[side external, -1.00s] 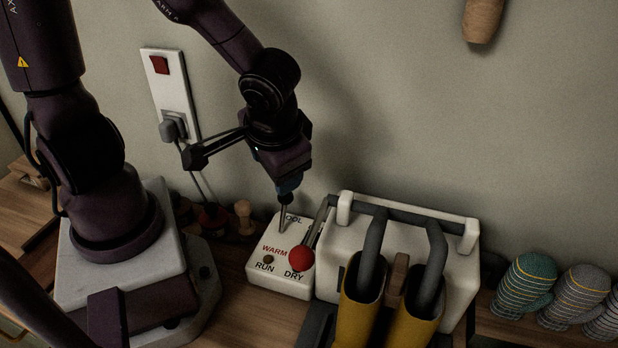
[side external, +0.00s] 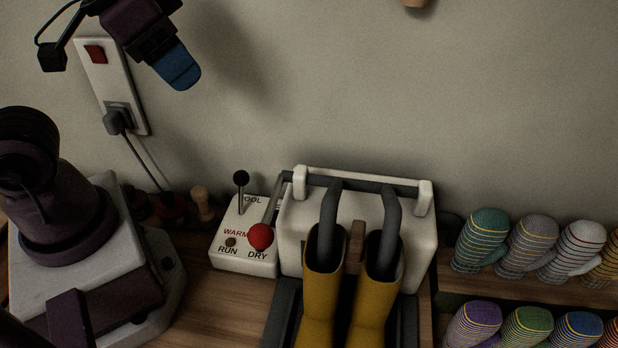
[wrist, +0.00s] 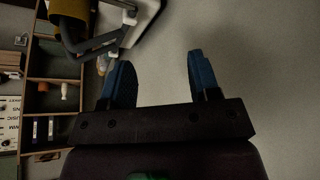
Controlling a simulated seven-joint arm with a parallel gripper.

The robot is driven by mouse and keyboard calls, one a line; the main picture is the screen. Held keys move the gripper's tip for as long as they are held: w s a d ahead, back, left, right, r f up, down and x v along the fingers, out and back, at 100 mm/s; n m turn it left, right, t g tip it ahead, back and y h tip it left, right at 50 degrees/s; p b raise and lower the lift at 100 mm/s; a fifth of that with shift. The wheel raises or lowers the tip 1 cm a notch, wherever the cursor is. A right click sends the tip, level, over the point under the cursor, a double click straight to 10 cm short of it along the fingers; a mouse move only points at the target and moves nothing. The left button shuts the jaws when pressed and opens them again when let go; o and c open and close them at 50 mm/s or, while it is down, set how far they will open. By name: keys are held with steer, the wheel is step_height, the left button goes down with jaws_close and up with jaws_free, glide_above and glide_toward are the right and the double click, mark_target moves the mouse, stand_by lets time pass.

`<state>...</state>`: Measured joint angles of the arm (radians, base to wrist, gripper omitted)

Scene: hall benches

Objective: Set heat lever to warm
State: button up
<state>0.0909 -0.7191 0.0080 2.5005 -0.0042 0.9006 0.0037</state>
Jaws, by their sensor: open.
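A white control box (side external: 222,255) stands left of the boot dryer (side external: 290,222) in the side external view. A slim lever with a black knob (side external: 241,178) rises near its COOL and WARM labels; its knob shows beside COOL, and I cannot tell its exact tilt. A second lever with a red knob (side external: 260,236) has its knob low over the box, near DRY and partly over WARM. My gripper (side external: 181,74) is high in front of the wall, up and left of the levers, touching neither. In the wrist view my gripper (wrist: 158,74) is open, with nothing between its blue fingers.
Yellow boots (side external: 377,280) hang on the dryer. Striped mittens (side external: 482,240) stand on shelves at the right. A wall socket with a plug (side external: 117,122) is behind my arm, its cable running down. Wooden pegs (side external: 202,203) stand left of the box.

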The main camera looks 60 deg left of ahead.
steer(key=a, duration=0.1)
steer(key=n+g+y, duration=0.3)
steer(key=g, duration=0.3)
glide_toward(241, 173)
steer(key=x, duration=1.1)
steer(key=shift+w+f, duration=0.1)
steer(key=shift+f, duration=0.05)
jaws_close()
